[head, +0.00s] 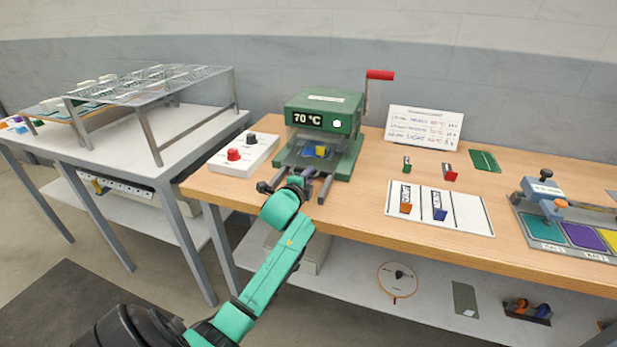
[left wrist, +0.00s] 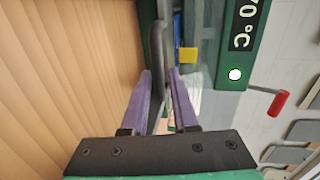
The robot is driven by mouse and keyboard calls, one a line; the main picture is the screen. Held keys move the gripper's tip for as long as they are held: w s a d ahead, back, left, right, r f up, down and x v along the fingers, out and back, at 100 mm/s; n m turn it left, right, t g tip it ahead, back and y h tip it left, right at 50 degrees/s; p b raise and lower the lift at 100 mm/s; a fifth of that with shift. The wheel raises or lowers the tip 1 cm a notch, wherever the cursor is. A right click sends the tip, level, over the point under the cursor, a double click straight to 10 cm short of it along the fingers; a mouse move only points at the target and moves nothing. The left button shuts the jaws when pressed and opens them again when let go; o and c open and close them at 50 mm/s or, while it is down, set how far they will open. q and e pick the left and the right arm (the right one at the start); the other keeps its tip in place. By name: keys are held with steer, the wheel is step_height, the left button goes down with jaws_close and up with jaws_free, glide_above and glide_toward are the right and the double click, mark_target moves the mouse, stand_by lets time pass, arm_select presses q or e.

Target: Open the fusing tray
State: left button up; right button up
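The fusing tray (head: 312,153) sits low in the front of the green press (head: 324,112), under a clear guard. A small yellow block (head: 320,151) and a blue piece lie there; the yellow block (left wrist: 188,55) also shows in the left wrist view. Two grey rails (head: 326,189) stick out at the front. My left gripper (left wrist: 160,72) is at the press front, its purple fingers apart on either side of a grey bar (left wrist: 157,100). A narrow gap shows beside the bar; firm contact is not visible. In the head view my arm hides most of the gripper. My right gripper is out of view.
A white control box (head: 243,153) with red and black knobs stands left of the press. The red-handled lever (head: 380,75) rises at its right. A white mat (head: 470,212) with small parts, a sign (head: 424,124) and a coloured jig (head: 545,228) are further right.

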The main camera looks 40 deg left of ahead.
arm_select(q)
steer(key=shift+c, duration=0.4)
jaws_close()
stand_by(0.9)
